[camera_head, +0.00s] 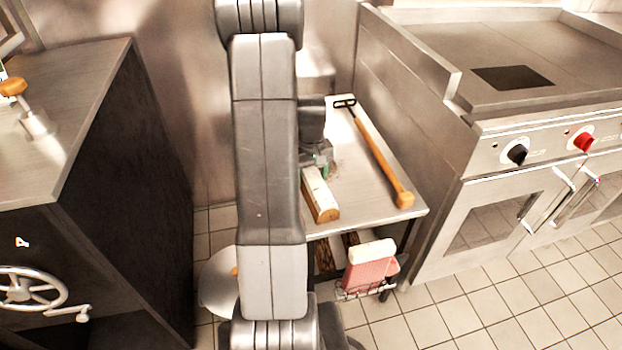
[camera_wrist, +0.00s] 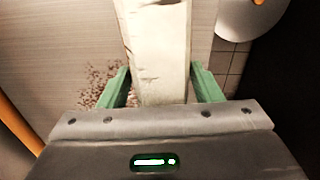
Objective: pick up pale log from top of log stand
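The pale log (camera_head: 320,198), whitish with an orange-brown end face, lies on the metal top of the log stand (camera_head: 372,208), near its left edge. Part of it is hidden by my gripper and arm in the head view. In the wrist view, the pale log (camera_wrist: 158,45) runs up the middle of the picture. My gripper (camera_wrist: 160,72) is open, with its green fingers on either side of the log. A narrow gap shows at the left finger; the right finger is very near the log's edge. In the head view, my gripper (camera_head: 322,168) is over the log's far part.
A long wooden-handled tool (camera_head: 376,160) lies on the stand top, right of the log. Darker logs sit below, and a pink-and-white item (camera_head: 370,266) is in a front rack. A stove (camera_head: 510,180) stands right; a dark cabinet (camera_head: 130,180) stands left.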

